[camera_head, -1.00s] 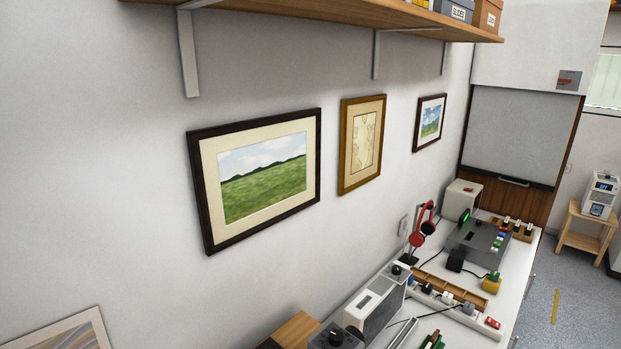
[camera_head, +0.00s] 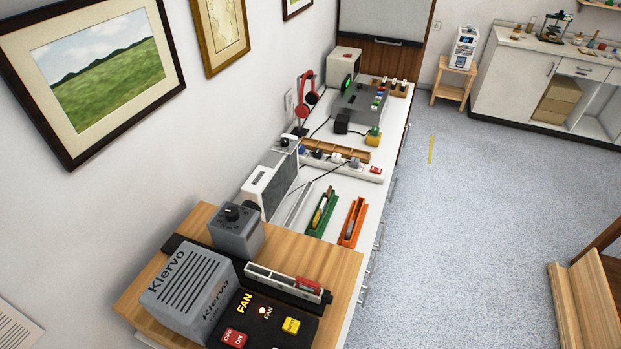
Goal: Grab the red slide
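A red slide-like piece (camera_head: 307,284) sits at the right end of a black-and-white rail unit (camera_head: 275,288). The unit lies on a wooden board (camera_head: 345,262) at the near end of the bench. It is the likeliest match for the red slide, but its details are too small to be sure. Neither of my grippers is in view.
A grey Klervo box (camera_head: 188,290), a grey knob box (camera_head: 236,232) and a black FAN panel (camera_head: 262,322) crowd around the rail. Green (camera_head: 322,213) and orange trays (camera_head: 352,222) lie beyond. Open floor (camera_head: 470,220) is right of the bench.

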